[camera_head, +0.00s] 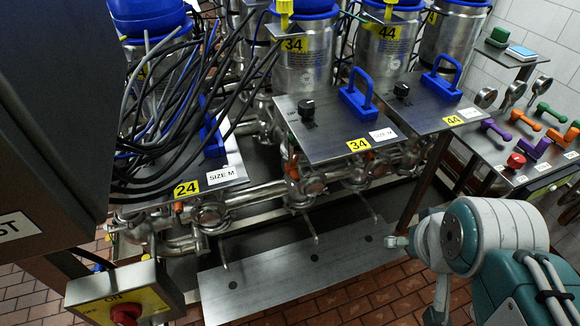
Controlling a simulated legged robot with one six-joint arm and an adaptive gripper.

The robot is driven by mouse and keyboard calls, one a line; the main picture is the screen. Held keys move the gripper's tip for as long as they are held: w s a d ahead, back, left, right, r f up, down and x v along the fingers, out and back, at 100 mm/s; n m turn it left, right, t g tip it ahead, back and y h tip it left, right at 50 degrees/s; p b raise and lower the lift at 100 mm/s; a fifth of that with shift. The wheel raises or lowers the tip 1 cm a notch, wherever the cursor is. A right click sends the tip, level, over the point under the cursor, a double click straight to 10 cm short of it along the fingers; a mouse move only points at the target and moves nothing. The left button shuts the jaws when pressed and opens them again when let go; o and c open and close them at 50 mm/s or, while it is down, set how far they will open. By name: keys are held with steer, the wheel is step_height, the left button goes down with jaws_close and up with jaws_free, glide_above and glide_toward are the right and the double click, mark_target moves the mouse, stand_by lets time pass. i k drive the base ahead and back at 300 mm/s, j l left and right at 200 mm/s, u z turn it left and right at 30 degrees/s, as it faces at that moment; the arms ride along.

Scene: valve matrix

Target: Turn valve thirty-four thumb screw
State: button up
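The panel labelled 34 (330,138) is a grey plate in the middle, with a yellow 34 label (358,145) at its front edge. A black knob (307,110) and a blue handle (357,95) stand on it. Metal valves and pipes (312,184) show below the plate, partly hidden by it. I cannot tell which small part is the thumb screw. My gripper (414,280) is at the lower right, in front of and below panels 34 and 44, clear of both. Its fingers look spread apart, with nothing between them.
Panel 44 (432,107) is to the right and panel 24 (215,172), with hanging black cables, is to the left. A red-button box (123,300) is lower left. A side table (530,165) holds coloured handles. A low metal sheet (290,270) lies below; brick floor is in front.

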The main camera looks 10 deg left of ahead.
mark_target(294, 143)
steer(key=k+j+u, duration=0.2)
steer(key=k, duration=0.15)
steer(key=k+j+u, duration=0.15)
steer(key=k, duration=0.25)
steer(key=j+z, duration=0.1)
steer(key=j, duration=0.15)
steer(key=i+j+z, duration=0.15)
steer(key=j, duration=0.15)
